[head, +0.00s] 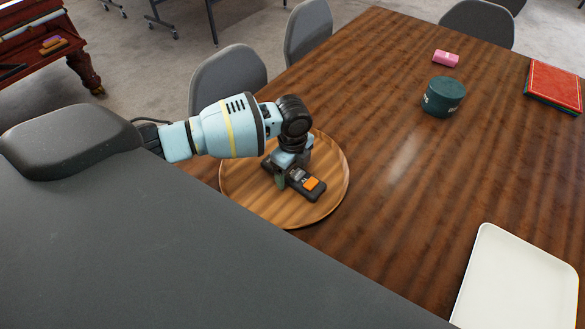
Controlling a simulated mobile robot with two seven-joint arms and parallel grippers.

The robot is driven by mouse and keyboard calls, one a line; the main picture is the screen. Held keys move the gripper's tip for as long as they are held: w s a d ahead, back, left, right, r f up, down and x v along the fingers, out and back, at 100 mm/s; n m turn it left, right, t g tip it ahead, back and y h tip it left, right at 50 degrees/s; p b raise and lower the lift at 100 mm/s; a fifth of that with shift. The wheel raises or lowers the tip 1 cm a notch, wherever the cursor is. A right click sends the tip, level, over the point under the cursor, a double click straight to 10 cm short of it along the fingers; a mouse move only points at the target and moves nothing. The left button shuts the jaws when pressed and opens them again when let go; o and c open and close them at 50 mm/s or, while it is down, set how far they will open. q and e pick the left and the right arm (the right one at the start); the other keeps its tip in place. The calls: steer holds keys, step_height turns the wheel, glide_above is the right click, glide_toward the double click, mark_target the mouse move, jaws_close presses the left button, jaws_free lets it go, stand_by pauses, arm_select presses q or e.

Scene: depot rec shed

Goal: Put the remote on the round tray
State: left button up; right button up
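The remote (312,188) is a dark handset with an orange patch near its right end. It is over the round wooden tray (316,214), within its rim. I cannot tell whether it touches the tray surface. My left gripper (286,175) points down at the left part of the remote, with its fingers around that part. The fingers are partly hidden, so whether they grip the remote is unclear. My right gripper is not in view.
A white rectangular tray (518,285) lies at the lower right. A dark green round container (443,97), a pink item (446,58) and a red book (554,85) are farther back on the wooden table (395,205). Grey chairs (228,78) stand along the left edge. The table's middle is clear.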

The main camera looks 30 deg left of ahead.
mark_target(293, 172)
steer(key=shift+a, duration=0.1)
arm_select(q)
steer(key=shift+r, duration=0.45)
step_height(293, 172, up, 11)
steer(key=p, duration=0.1)
steer(key=shift+r, duration=0.2)
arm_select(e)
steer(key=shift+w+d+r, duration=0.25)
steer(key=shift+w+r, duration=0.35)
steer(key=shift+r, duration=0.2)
